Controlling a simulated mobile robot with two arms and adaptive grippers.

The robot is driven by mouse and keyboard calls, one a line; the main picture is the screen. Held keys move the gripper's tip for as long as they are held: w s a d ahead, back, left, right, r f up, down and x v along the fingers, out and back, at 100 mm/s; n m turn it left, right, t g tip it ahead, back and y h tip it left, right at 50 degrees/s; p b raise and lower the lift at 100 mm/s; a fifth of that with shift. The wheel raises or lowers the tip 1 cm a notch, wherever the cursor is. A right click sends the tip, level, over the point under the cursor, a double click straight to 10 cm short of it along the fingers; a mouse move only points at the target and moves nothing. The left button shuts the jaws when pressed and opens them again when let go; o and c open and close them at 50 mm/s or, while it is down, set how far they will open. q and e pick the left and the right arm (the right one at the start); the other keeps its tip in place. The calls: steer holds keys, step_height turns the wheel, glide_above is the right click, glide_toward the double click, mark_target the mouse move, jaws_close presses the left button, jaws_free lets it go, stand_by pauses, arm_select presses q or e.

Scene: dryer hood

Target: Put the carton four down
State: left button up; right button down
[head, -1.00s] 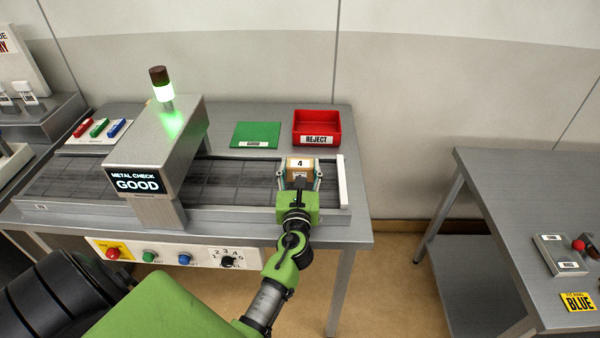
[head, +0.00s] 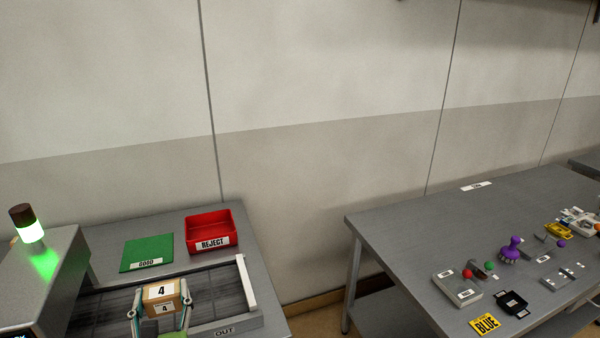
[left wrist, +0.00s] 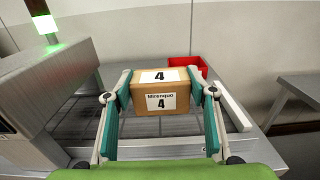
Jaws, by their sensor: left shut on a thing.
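The carton four (head: 161,292) is a small brown box with white labels reading 4. My left gripper (head: 160,312) is shut on it, one finger on each side, at the right part of the conveyor belt (head: 103,310). In the left wrist view the carton (left wrist: 161,88) sits upright between the two teal finger pads (left wrist: 165,105). I cannot tell for sure whether its underside touches the belt. A green mat marked GOOD (head: 147,251) and a red tray marked REJECT (head: 211,243) lie behind the belt. My right gripper is not in view.
The metal check housing with a lit green lamp (head: 32,228) stands at the left. A pale end stop (head: 246,283) closes the belt's right end. A floor gap separates the tables.

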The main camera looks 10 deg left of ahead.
arm_select(q)
steer(key=d+f+m+t+h+b, duration=0.3)
steer(key=d+m+h+b, duration=0.45)
steer(key=d, duration=0.95)
steer(key=n+g+y+b, duration=0.3)
steer(key=n+y, duration=0.5)
glide_above(196, 302)
steer(key=f, duration=0.5)
steer(key=shift+s+d+f, duration=0.2)
steer(key=shift+s+f, duration=0.05)
steer(key=shift+s, duration=0.15)
steer(key=shift+w+a+f, duration=0.15)
steer(key=shift+w+f, duration=0.15)
steer(key=shift+f, duration=0.1)
steer(key=shift+w+a+f+m+h, duration=0.1)
steer(key=shift+f+m+h, duration=0.15)
steer(key=shift+f, duration=1.45)
steer(key=shift+f, duration=0.1)
